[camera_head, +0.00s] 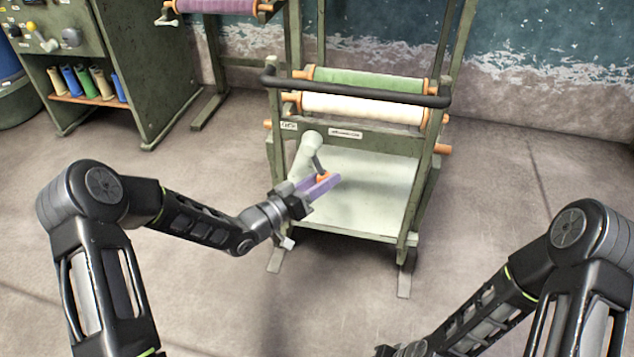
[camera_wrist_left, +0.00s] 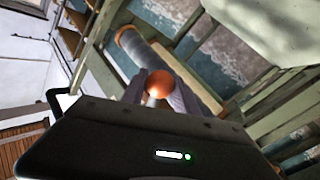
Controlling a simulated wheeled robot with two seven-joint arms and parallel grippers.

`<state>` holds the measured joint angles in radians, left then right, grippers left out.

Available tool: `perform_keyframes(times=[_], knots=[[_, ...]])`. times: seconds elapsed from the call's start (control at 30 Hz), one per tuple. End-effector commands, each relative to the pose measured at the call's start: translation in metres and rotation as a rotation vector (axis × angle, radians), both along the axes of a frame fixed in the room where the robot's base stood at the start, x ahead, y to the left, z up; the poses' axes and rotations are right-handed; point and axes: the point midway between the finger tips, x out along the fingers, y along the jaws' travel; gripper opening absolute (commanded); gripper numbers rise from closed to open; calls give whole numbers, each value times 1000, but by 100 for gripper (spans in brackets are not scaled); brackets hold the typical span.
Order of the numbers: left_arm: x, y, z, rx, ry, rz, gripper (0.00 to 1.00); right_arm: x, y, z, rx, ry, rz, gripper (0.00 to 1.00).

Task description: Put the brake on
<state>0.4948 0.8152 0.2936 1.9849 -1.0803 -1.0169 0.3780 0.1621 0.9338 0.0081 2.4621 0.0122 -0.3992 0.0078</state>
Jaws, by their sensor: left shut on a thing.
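The brake lever is a short dark arm (camera_head: 319,164) on a pale, rounded mount (camera_head: 306,154) at the left side of a green roller stand (camera_head: 275,160). It ends in an orange knob (camera_head: 324,178). My left gripper (camera_head: 322,184), with purple finger pads, is shut on this knob. In the left wrist view the orange knob (camera_wrist_left: 160,84) sits between the two pads of the left gripper (camera_wrist_left: 162,92). My right gripper (camera_head: 402,351) shows only in part at the bottom edge of the head view, and its fingers cannot be made out.
The stand carries a green roll (camera_head: 370,82), a cream roll (camera_head: 360,108) and a black handlebar (camera_head: 355,91) across its front. A pale panel (camera_head: 365,190) lies low in it. A green cabinet (camera_head: 150,75) stands at the left. The floor in front is clear.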

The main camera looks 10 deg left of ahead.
Motion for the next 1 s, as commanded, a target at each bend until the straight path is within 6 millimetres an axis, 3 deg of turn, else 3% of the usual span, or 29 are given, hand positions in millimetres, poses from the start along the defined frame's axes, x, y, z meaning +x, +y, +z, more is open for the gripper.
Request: perform_keyframes(times=[0.53, 0.57, 0.6, 0.67, 1.0], knots=[[-1, -5, 2, -43, 4, -2, 0, 0, 0, -2, 1, 0, 0, 36], [-1, -5, 2, -43, 4, -2, 37, 0, 0, -2, 1, 0, 0, 36], [-1, -5, 2, -43, 3, -2, 40, 0, 0, -2, 1, 0, 0, 36], [-1, -5, 2, -43, 3, -2, 44, 0, 0, -2, 1, 0, 0, 36], [-3, -1, 2, -41, 4, 0, 44, 0, 0, 0, 1, 0, 0, 36]])
